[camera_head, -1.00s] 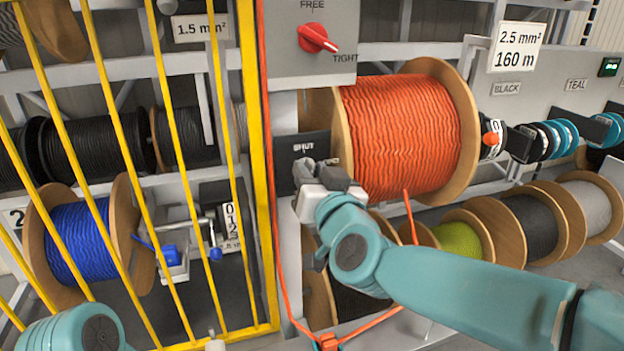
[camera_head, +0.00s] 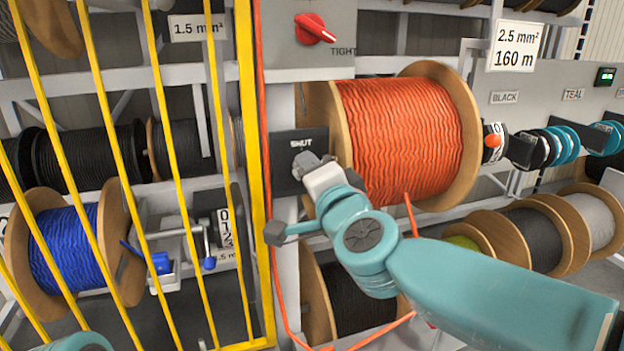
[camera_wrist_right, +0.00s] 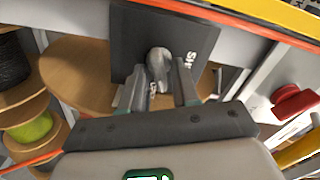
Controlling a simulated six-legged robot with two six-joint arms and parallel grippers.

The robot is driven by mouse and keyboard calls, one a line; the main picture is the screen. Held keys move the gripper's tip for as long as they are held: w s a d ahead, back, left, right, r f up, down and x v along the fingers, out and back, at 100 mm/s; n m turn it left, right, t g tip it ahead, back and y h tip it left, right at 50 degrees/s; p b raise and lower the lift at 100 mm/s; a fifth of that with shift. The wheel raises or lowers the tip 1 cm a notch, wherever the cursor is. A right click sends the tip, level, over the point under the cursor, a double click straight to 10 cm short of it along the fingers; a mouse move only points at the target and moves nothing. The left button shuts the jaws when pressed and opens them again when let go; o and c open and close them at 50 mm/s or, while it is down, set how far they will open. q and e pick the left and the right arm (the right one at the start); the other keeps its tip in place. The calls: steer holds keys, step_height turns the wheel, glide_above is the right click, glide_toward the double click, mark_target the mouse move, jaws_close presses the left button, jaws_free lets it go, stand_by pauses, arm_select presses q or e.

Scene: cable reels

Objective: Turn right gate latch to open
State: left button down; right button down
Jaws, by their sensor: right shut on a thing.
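The right gate latch is a dark plate (camera_head: 284,178) marked SHUT on the post right of the yellow gate. Its grey knob (camera_wrist_right: 158,60) shows in the right wrist view, between the finger ends. My right gripper (camera_head: 305,166) is at the plate and shut on the knob, hiding most of it in the head view. The word SHUT is still readable above the gripper. The yellow barred gate (camera_head: 245,110) stands just left of the latch. My left gripper is out of view; only a teal part of my left arm shows at the bottom left.
A big orange cable reel (camera_head: 400,140) sits close right of my gripper. An orange cable (camera_head: 274,290) hangs down beside the post. A red FREE/TIGHT switch (camera_head: 314,28) is above the latch. Behind the gate are a blue reel (camera_head: 68,245) and a blue-handled device (camera_head: 160,262).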

steer(key=shift+f+m+b, duration=0.1)
steer(key=shift+m+b, duration=0.65)
steer(key=shift+m, duration=1.35)
steer(key=c, duration=1.2)
jaws_free()
steer(key=shift+o, duration=0.2)
steer(key=v, duration=1.6)
steer(key=shift+s, duration=0.2)
